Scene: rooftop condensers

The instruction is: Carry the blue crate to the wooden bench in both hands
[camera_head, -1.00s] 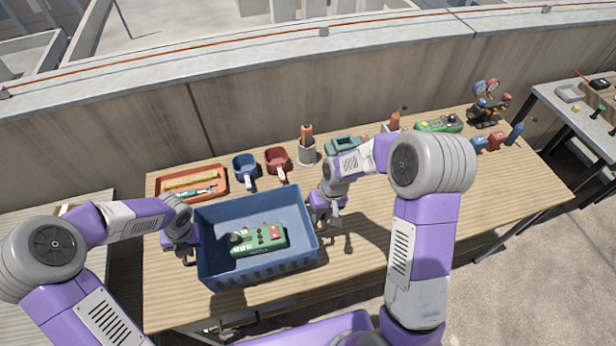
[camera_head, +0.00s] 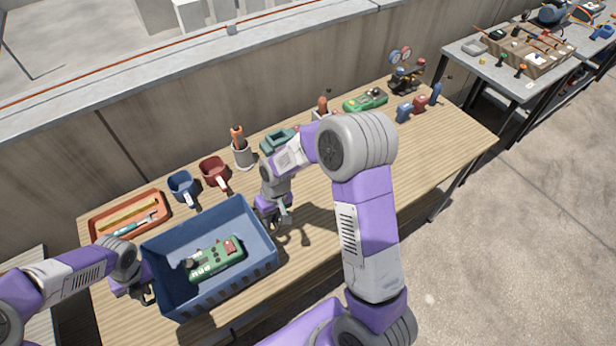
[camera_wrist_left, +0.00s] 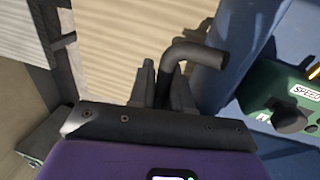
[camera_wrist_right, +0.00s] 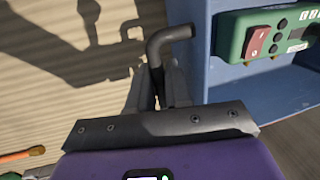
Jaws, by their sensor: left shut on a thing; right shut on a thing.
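The blue crate (camera_head: 222,291) is at the near left part of a wood-topped bench (camera_head: 352,205), with a green device (camera_head: 216,262) inside it. My left gripper (camera_head: 148,292) is at the crate's left end and my right gripper (camera_head: 283,214) at its right end. In the left wrist view my jaws are shut on a dark bent handle (camera_wrist_left: 195,51) beside the blue wall. The right wrist view shows the other dark handle (camera_wrist_right: 170,36) between my right jaws. I cannot tell whether the crate's underside touches the bench; it is hidden.
More tools line the back edge. A grey table (camera_head: 500,72) is at the right, with open floor (camera_head: 520,230) before it.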

